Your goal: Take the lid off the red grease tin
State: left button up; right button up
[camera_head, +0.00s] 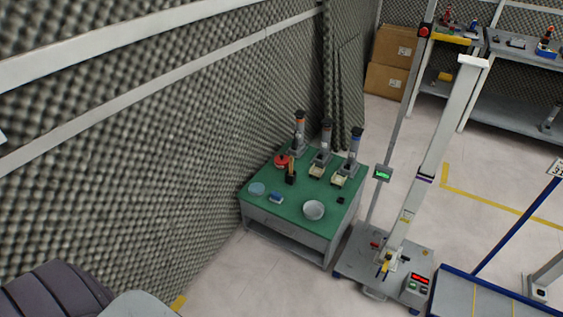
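The red grease tin (281,161) is a small round red object near the back left of a green-topped table (276,214). It is small in the picture, and I cannot tell its lid apart from its body. A dark object with a yellowish upright part (291,172) stands just right of it. Neither of my grippers shows in the head view.
The table also holds a bowl (314,210), a pale blue round item (257,189), a small blue item (276,198) and three upright devices (326,140) at the back. A foam wall (150,140) borders its left. A tall column stand (425,160) is right.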

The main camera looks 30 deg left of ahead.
aim_at(280, 160)
jog(key=i+u, duration=0.1)
jog(key=u, duration=0.35)
jog(key=i+j+u, duration=0.1)
jog(key=u, duration=0.3)
jog(key=i+u, duration=0.1)
jog(key=u, duration=0.75)
jog(key=i+l, duration=0.05)
